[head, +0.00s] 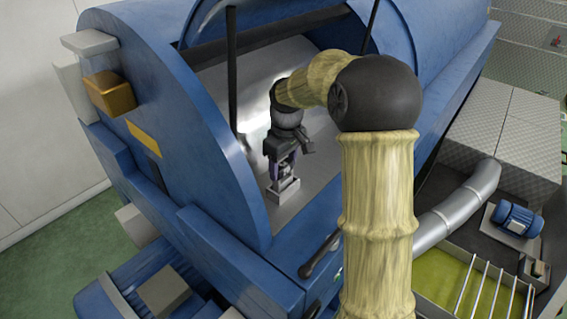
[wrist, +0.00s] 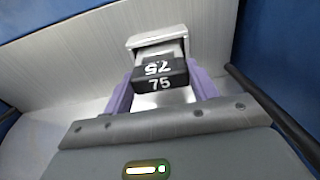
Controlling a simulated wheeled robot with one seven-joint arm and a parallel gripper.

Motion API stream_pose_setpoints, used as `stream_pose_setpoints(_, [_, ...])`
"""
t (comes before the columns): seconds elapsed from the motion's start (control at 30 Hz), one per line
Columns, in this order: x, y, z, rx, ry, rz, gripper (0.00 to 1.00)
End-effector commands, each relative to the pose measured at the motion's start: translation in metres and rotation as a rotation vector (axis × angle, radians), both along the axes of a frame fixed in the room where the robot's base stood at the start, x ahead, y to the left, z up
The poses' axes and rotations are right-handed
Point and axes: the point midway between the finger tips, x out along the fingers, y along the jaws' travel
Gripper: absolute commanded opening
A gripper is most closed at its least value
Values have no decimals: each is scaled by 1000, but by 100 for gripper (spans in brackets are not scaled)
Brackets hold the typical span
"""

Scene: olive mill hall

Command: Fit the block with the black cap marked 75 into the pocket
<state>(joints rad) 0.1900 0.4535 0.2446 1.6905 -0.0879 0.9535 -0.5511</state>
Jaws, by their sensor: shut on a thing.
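The block's black cap (wrist: 160,76), marked 75 in white, sits between the purple fingers of my gripper (wrist: 161,88) in the wrist view. My gripper is shut on the block. The light metal pocket (wrist: 156,38), a small square-rimmed box, shows just beyond the cap. In the head view my gripper (head: 282,171) points down right over the pocket (head: 284,192), inside the blue machine's opening. The block's lower part is mostly hidden by the cap and fingers. I cannot tell how far, if at all, it is inside the pocket.
The blue machine's curved housing (head: 215,150) surrounds the opening, with a smooth metal surface (head: 235,85) behind the pocket. A dark rod (head: 232,70) stands left of my arm. Another dark bar (wrist: 270,110) runs close by on the right in the wrist view.

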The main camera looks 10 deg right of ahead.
Motion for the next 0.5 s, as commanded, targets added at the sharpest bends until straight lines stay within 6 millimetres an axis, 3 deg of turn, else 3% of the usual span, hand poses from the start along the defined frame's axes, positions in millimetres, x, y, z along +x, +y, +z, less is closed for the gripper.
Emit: stream_pose_setpoints(0.5, [1,0,-9,0,-3,0,29])
